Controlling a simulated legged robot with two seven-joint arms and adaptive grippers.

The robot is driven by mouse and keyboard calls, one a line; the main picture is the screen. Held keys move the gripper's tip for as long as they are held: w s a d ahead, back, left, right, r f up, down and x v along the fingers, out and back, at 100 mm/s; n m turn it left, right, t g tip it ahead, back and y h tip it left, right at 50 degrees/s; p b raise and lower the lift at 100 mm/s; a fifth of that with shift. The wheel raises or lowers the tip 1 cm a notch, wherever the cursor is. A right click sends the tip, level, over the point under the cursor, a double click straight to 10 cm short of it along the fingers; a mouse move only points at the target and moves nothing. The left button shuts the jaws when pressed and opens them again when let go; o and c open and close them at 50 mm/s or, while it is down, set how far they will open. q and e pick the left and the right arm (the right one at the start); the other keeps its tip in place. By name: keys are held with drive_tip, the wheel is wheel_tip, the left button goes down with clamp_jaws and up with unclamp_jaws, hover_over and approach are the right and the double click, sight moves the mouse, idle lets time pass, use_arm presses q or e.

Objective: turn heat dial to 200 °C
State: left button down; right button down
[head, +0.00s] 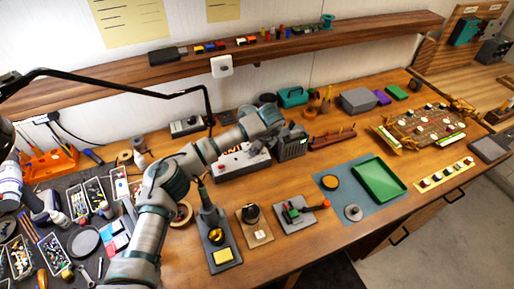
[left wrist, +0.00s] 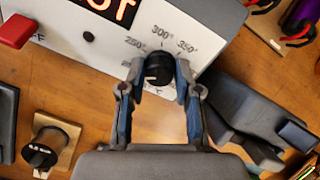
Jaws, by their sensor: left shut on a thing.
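The heat dial (left wrist: 158,69) is a round black knob on the white front of the soldering station (left wrist: 215,20). Printed marks of 250°, 300° and 350° show around its top. Lower marks at its left are partly hidden by a finger. A pale mark shows on the knob's lower left, but its exact reading cannot be told. My left gripper (left wrist: 160,76) has one finger on each side of the dial and is shut on it. In the head view the station (head: 240,164) is partly behind my left arm. My right gripper is not in view.
A red switch (left wrist: 15,30) and a lit red display (left wrist: 112,8) are on the station. The green tray (head: 379,181) lies to the right. Several tools crowd the left of the bench.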

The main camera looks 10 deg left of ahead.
use_arm(q)
drive_tip(key=c, duration=0.8)
unclamp_jaws()
drive_tip(key=shift+d, duration=0.1)
drive_tip(key=v, duration=1.2)
drive_tip(key=shift+w, duration=0.15)
